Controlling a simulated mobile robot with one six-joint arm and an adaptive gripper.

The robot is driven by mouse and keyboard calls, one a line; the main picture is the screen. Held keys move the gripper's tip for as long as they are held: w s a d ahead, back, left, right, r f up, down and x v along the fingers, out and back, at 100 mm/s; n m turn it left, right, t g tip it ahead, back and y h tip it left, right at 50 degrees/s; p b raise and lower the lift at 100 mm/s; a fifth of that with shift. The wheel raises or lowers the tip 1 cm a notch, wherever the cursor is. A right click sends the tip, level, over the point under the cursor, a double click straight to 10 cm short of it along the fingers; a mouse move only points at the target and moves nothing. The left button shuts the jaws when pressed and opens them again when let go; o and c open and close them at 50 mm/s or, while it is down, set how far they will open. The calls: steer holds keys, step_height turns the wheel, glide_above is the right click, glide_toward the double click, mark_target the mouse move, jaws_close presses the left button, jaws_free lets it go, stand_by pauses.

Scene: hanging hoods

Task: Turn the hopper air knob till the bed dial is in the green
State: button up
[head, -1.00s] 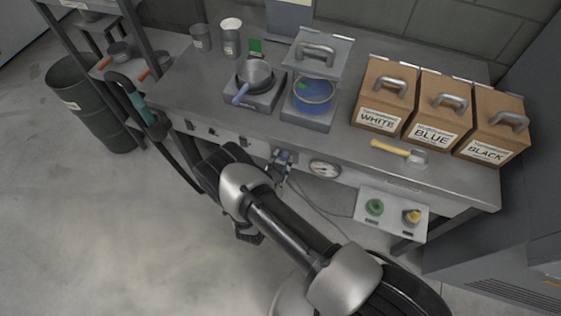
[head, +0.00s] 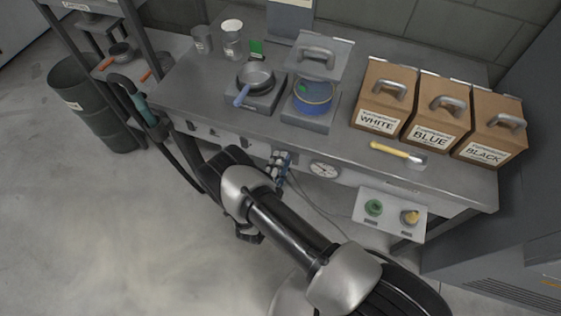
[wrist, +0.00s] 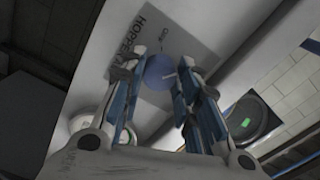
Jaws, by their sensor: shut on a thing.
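The hopper air knob (wrist: 160,72) is a round blue knob with a pale pointer mark, on a grey plate lettered HOPPER (wrist: 128,35). My gripper (wrist: 166,76) has its blue-lined fingers on either side of the knob, shut on it. In the head view my gripper (head: 279,166) is at the bench's front panel, and the knob is hidden there. The bed dial (head: 324,170) is a round white gauge just right of my gripper. Its needle and green band are too small to read. A pale round gauge shows partly behind a finger in the wrist view (wrist: 82,122).
A panel with a green knob (head: 374,208) and a yellow knob (head: 409,217) hangs farther right. A drum (head: 92,115) stands left.

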steer(key=m+p, duration=0.1)
steer(key=m, duration=0.4)
steer(key=shift+r+m, duration=0.1)
steer(key=shift+m, duration=0.2)
stand_by(0.4)
steer(key=o, duration=1.1)
steer(key=shift+c, duration=0.2)
steer(key=v, duration=1.2)
